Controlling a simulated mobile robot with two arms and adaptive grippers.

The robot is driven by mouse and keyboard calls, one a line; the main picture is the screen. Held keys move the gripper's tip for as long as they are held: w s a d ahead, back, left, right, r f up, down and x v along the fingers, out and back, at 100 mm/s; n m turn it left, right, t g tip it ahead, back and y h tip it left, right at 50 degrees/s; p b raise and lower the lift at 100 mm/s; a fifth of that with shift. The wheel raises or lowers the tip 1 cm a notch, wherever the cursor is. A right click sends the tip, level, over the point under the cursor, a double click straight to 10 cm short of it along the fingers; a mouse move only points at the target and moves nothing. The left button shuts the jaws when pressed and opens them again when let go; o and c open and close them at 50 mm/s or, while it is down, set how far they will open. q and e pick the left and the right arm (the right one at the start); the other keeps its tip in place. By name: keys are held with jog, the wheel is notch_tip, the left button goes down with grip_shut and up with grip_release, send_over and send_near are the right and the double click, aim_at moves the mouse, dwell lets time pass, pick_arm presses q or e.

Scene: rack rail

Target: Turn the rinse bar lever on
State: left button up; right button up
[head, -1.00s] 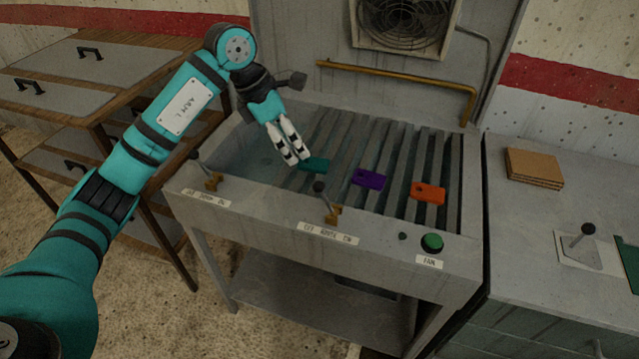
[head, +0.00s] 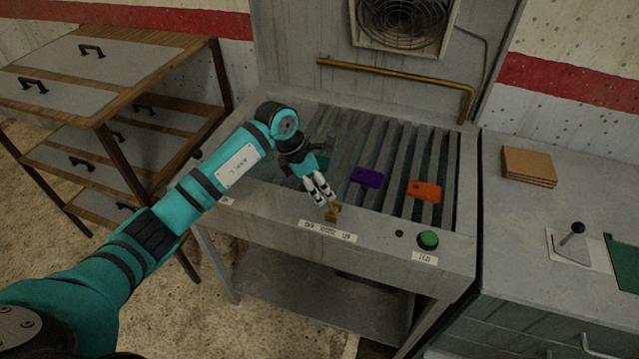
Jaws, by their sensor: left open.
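A small lever with a brass base (head: 333,212) stands on the front ledge of the grey slatted sink, above a small white label (head: 328,231) whose print is too blurred to read surely. My left gripper (head: 322,201) is open, pointing down at this lever. Its fingers cover the lever's handle and dark knob, so I cannot tell whether they touch it or which way it leans. The brass rinse bar (head: 395,76) runs along the back panel above the slats. My right gripper is not in view.
A green button (head: 428,240) sits on the ledge to the right. My left arm mostly hides another lever at left. Another lever (head: 574,240) and brown boards (head: 529,166) are on the right counter.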

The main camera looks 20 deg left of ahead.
pick_arm(q)
grip_shut()
